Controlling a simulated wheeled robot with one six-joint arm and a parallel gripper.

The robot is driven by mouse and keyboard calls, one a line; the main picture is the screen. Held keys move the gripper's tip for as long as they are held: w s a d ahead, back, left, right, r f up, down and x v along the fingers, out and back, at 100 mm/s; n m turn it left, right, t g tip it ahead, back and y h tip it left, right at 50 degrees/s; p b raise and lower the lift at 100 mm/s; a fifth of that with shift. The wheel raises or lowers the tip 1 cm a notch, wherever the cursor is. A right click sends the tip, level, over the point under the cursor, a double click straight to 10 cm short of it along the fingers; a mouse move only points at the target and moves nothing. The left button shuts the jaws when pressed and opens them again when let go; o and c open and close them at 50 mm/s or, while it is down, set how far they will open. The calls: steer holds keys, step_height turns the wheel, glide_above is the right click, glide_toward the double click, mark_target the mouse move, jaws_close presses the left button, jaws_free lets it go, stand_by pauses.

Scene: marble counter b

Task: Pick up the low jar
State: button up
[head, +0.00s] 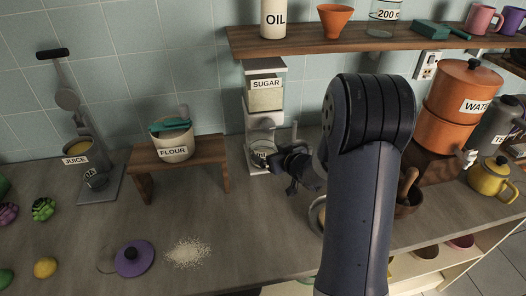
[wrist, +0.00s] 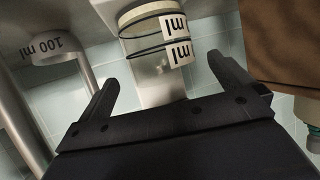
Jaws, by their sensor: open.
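The low jar (head: 262,152) is small and clear with a pale label. It stands in the bottom of the white sugar dispenser (head: 266,122). In the wrist view, a clear jar with dark bands and "ml" labels (wrist: 158,38) shows beyond my fingers, roughly between them; I take it to be this jar. My gripper (head: 298,168) is just right of the jar in the head view, and part of it may hide the jar's right side. In the wrist view my gripper (wrist: 167,82) is open, with nothing between its fingers; contact with the jar cannot be told.
A wooden stand (head: 178,150) bears a flour pot to the left. A juice dispenser (head: 85,155) stands farther left. A bowl (head: 318,214) is partly behind my arm. Orange water containers (head: 455,100) stand right. A "100 ml" cup (wrist: 52,48) is near in the wrist view. White grains (head: 187,252) lie in front.

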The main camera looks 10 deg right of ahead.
mark_target(257, 141)
steer(key=shift+w+a, duration=0.25)
steer(key=shift+w, duration=0.65)
steer(key=shift+p+x, duration=0.6)
steer(key=shift+x, duration=2.15)
steer(key=shift+r, duration=0.1)
steer(key=shift+c, duration=0.2)
steer(key=c, duration=0.9)
steer(key=shift+c, duration=0.4)
steer(key=shift+r, duration=0.15)
